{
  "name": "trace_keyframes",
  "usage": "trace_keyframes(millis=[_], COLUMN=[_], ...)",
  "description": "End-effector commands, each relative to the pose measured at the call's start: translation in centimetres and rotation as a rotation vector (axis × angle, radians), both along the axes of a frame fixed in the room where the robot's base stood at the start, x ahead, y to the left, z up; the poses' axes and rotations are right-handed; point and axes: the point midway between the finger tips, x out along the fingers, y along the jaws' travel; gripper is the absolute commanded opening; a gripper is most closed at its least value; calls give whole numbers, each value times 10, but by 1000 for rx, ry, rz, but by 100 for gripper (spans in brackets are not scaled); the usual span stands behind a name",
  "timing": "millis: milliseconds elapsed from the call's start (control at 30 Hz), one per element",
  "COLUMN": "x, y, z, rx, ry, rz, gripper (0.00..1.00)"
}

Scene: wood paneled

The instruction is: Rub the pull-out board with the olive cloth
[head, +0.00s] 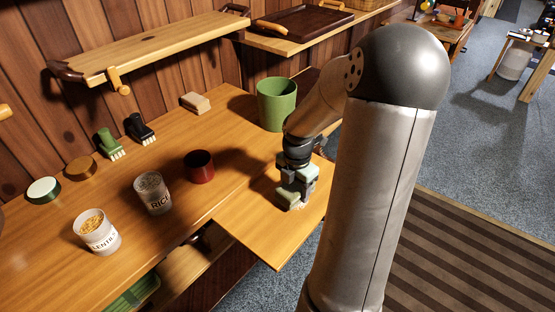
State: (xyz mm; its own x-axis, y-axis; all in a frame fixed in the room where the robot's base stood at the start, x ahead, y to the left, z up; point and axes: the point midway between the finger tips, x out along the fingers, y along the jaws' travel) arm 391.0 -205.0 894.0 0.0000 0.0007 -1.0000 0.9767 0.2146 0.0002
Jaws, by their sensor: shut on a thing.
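The pull-out board (260,239) is a flat wooden panel that sticks out from the front of the wooden counter, towards the lower middle of the head view. My gripper (293,196) points down over the board's right part. It is shut on a dull green folded piece (287,203), which looks like the olive cloth. The fingers hide much of the cloth. It is low at the board's surface, but I cannot tell whether it touches.
A green pot (277,104) and a dark red cup (200,167) stand on the counter (150,238) near the board. A rice jar (153,193), a lentil jar (96,231) and brushes (109,145) are farther left. The board's left part is bare.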

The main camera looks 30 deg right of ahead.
Motion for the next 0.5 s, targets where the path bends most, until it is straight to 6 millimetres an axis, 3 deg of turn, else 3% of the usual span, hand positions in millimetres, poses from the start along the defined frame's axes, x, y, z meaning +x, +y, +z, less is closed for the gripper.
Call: trace_keyframes(millis=[500], x=[-37], y=[-13], z=[-5], rx=[-3], ry=[-2], rz=[-4], gripper=[40])
